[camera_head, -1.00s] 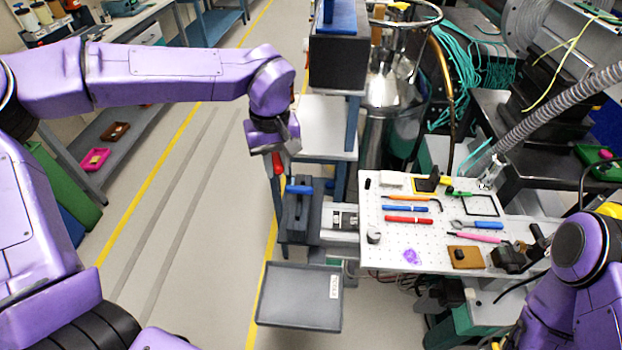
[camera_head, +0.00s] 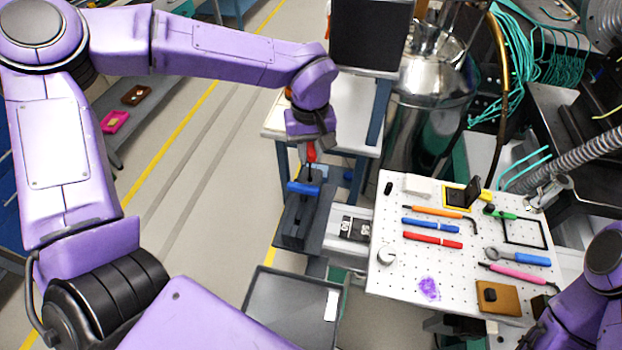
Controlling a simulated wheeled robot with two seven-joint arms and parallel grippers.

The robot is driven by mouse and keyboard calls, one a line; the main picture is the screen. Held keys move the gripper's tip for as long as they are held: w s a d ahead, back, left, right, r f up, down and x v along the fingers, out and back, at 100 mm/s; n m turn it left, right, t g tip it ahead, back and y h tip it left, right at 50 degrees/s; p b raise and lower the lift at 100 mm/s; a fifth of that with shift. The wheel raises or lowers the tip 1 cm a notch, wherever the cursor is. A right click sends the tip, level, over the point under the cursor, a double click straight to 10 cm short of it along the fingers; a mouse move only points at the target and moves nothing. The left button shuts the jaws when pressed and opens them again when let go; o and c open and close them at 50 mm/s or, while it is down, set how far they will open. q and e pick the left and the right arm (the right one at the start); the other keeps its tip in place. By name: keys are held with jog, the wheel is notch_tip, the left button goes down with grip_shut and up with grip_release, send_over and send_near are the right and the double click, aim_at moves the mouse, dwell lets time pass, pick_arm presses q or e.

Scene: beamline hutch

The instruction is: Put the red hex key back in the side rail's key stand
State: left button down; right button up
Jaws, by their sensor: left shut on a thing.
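My left gripper (camera_head: 310,146) points down and is shut on the red hex key (camera_head: 311,154). The red handle shows just below the fingers, and a dark shaft runs down from it. The dark key stand (camera_head: 291,226) is on the side rail (camera_head: 357,231), left of the white perforated board. A blue-handled key (camera_head: 303,188) lies across the top of the stand. The red key is above and just behind this blue handle in the picture. The blue handle hides its lower end, so I cannot tell whether it touches the stand. My right gripper is not visible.
A grey tray (camera_head: 281,303) is in front of the stand. The white perforated board (camera_head: 462,281) carries several pens and tools. A small table (camera_head: 352,112) and a steel vessel (camera_head: 432,92) stand behind. Open floor lies to the left.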

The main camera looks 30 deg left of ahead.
aim_at(310, 176)
pick_arm(q)
notch_tip(310, 176, down, 6)
jog(key=shift+f, duration=0.1)
jog(key=shift+f, duration=0.1)
jog(key=shift+f, duration=0.15)
jog(key=c, duration=1)
grip_release()
notch_tip(310, 176, up, 13)
jog(key=shift+f, duration=0.15)
